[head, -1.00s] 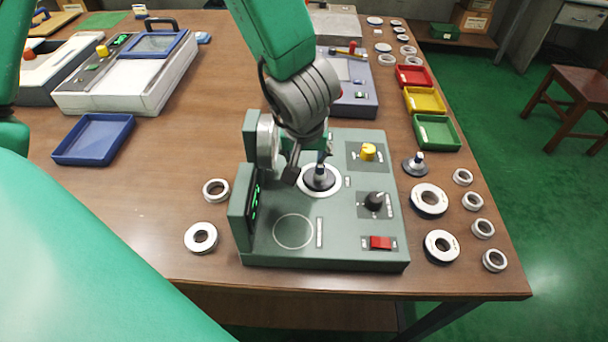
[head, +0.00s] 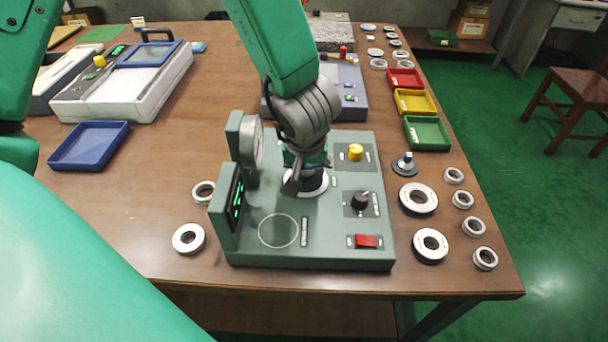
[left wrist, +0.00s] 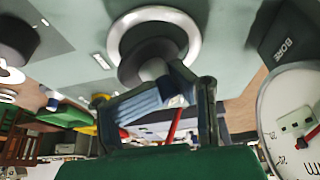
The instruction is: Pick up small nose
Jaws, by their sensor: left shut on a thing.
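A dark nose piece (head: 312,182) with a pale ring around its base stands upright on the grey-green gauge machine (head: 330,240). My left gripper (head: 306,170) reaches down over it from above and is shut on its upper post. The gripper hides most of the nose in the head view. In the left wrist view the fingers (left wrist: 165,95) close around the grey post of the nose (left wrist: 153,68), with its ring behind. My right gripper is not in view.
Several bearing rings (head: 419,198) lie right of the machine, and two (head: 188,239) lie to its left. Red, yellow and green trays (head: 427,132) line the right edge. A blue tray (head: 90,146) is at left. The machine's dial and display stand close left of my gripper.

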